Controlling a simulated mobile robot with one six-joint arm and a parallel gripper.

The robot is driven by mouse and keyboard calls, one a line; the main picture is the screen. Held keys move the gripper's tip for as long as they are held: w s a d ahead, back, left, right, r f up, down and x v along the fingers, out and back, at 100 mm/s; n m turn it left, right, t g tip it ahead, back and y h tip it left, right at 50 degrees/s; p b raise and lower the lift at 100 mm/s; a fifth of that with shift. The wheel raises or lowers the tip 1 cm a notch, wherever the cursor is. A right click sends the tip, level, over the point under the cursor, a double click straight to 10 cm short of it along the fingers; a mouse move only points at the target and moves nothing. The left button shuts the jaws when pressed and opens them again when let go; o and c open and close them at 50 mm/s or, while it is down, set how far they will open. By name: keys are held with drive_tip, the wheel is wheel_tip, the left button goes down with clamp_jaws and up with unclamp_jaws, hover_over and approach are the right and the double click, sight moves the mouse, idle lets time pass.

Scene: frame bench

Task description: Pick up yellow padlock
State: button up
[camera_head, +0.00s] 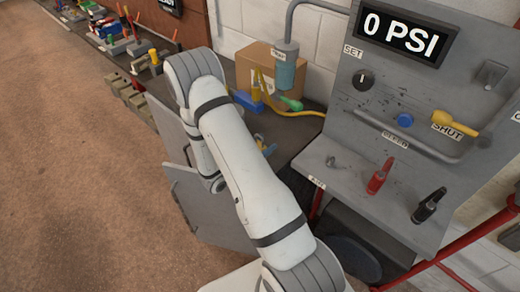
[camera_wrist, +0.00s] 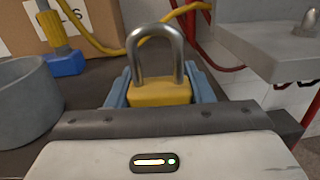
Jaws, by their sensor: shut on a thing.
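The yellow padlock (camera_wrist: 162,93) is in the wrist view, with its silver shackle pointing up. My gripper (camera_wrist: 160,98) is shut on its yellow body, with a blue-grey finger on each side. The lower part of the body is hidden behind the gripper's dark front edge. I cannot tell whether the padlock touches the bench.
A cardboard box (camera_head: 258,68), a blue item (camera_head: 248,101) and a yellow hose (camera_head: 295,113) are behind. A grey round container (camera_wrist: 28,98) stands left of my gripper. At right is a grey panel (camera_head: 395,80) with a shelf holding red (camera_head: 378,180) and black (camera_head: 428,205) fittings.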

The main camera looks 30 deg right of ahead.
drive_tip(key=shift+r, duration=0.1)
wheel_tip(320, 180, up, 10)
drive_tip(key=b, duration=0.1)
idle(0.6)
idle(0.6)
